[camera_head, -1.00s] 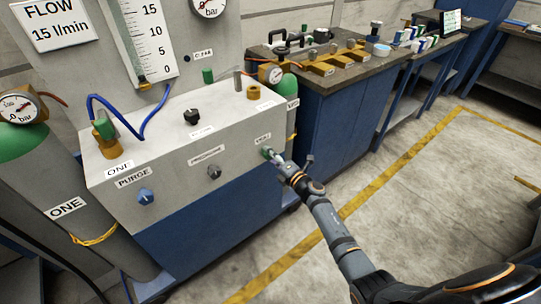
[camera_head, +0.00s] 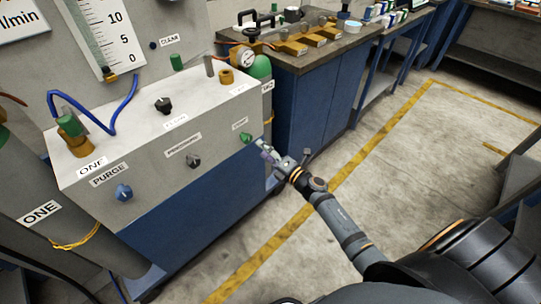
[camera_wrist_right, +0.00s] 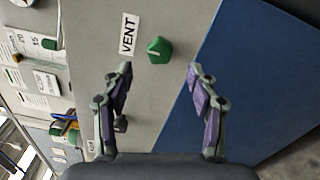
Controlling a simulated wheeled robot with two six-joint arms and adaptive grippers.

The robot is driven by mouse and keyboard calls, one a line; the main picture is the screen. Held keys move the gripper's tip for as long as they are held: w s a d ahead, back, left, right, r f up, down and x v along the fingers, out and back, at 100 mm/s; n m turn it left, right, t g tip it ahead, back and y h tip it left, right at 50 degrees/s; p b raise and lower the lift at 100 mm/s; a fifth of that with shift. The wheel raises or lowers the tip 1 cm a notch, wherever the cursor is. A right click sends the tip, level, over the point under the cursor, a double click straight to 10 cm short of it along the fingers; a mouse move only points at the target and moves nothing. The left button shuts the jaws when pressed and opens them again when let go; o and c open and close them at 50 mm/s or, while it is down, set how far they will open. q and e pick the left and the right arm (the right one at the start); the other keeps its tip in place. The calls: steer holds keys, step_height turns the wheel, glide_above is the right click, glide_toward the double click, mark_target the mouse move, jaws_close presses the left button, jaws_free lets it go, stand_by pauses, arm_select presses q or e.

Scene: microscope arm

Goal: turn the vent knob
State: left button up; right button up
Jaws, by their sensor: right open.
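The vent knob (camera_head: 246,138) is a small green knob on the right end of the grey panel's front face. In the right wrist view the green knob (camera_wrist_right: 159,49) lies beside the VENT label (camera_wrist_right: 128,35), beyond the fingertips and roughly between them. My right gripper (camera_head: 268,152) is just to the right of and below the knob in the head view, apart from it. In the right wrist view my right gripper (camera_wrist_right: 160,82) has its two fingers spread wide with nothing between them. My left gripper is not in view.
The same panel has a blue purge knob (camera_head: 124,192) and a dark grey knob (camera_head: 193,161). A black knob (camera_head: 163,104) and a blue hose (camera_head: 122,108) are on top. A workbench (camera_head: 325,62) stands behind at the right. The floor at the right is open.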

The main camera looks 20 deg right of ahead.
steer(key=shift+v, duration=1.95)
steer(key=s+d+f+m+g+h, duration=0.1)
steer(key=s+d+f+m+h, duration=0.2)
steer(key=f, duration=0.4)
steer(key=s+d+f+m+g+h, duration=0.1)
steer(key=s+d+f+m+g, duration=0.1)
steer(key=f+m, duration=0.45)
steer(key=s+d+f+m+g+h, duration=0.1)
steer(key=s+d+f+m+h, duration=0.15)
steer(key=f, duration=0.55)
steer(key=s+f+m+g+h, duration=0.1)
steer(key=s+f+m+g, duration=0.35)
steer(key=s+f, duration=0.65)
steer(key=s+a+f+m+g, duration=0.2)
steer(key=s+f+m+g, duration=0.3)
steer(key=s, duration=0.6)
steer(key=s+a+f+m+g, duration=0.1)
steer(key=s+f+m+g, duration=0.1)
steer(key=s+f, duration=0.7)
steer(key=s+r+p, duration=0.3)
steer(key=r+p, duration=0.4)
steer(key=s+r+p, duration=0.4)
steer(key=r+p, duration=0.4)
steer(key=shift+a+m, duration=0.4)
steer(key=shift+m, duration=0.05)
